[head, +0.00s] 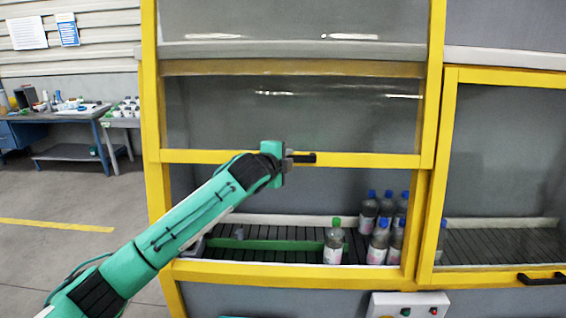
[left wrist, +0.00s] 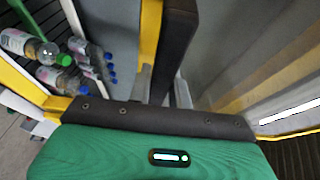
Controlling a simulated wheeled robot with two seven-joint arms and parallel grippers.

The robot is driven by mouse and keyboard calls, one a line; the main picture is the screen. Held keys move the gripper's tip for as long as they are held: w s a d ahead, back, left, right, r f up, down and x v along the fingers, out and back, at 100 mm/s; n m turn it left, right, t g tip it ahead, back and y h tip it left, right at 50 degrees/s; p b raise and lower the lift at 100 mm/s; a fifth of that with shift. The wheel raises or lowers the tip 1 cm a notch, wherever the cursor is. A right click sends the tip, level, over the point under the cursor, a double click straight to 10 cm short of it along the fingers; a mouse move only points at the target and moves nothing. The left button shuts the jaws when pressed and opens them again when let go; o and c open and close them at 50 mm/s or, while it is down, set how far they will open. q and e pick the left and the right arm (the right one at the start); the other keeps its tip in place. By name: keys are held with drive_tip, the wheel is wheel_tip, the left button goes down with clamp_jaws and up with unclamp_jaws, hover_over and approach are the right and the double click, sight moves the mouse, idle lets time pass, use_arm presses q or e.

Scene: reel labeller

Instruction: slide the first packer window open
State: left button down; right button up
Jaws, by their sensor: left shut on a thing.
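The first packer window (head: 370,160) is a clear pane with a yellow bottom bar in a yellow frame. Its bar stands well above the sill, leaving an open gap below it. My left gripper (head: 290,158) is shut on the black window handle (head: 306,158) at the middle of that bar. In the left wrist view, the dark handle (left wrist: 178,40) lies between the fingers (left wrist: 163,88), with the yellow bar beside it. My right gripper is not in view.
Behind the gap, a bottle with a green cap (head: 334,242) and several blue-capped bottles (head: 380,240) stand on a dark roller conveyor (head: 290,232). A second window (head: 505,150) at right is down, its handle (head: 542,279) low. A control box (head: 408,305) sits below.

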use_arm(q)
drive_tip(key=c, duration=1.3)
unclamp_jaws()
drive_tip(key=shift+a, duration=0.1)
drive_tip(key=shift+s+b, duration=0.25)
drive_tip(key=shift+b, duration=0.05)
drive_tip(key=b+v, duration=0.6)
drive_tip(key=v, duration=0.7)
drive_tip(key=shift+a+r, duration=0.15)
drive_tip(key=shift+r, duration=0.05)
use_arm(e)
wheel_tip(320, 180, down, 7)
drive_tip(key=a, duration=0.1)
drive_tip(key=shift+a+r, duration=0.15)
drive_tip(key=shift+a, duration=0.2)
use_arm(q)
drive_tip(key=shift+f, duration=0.15)
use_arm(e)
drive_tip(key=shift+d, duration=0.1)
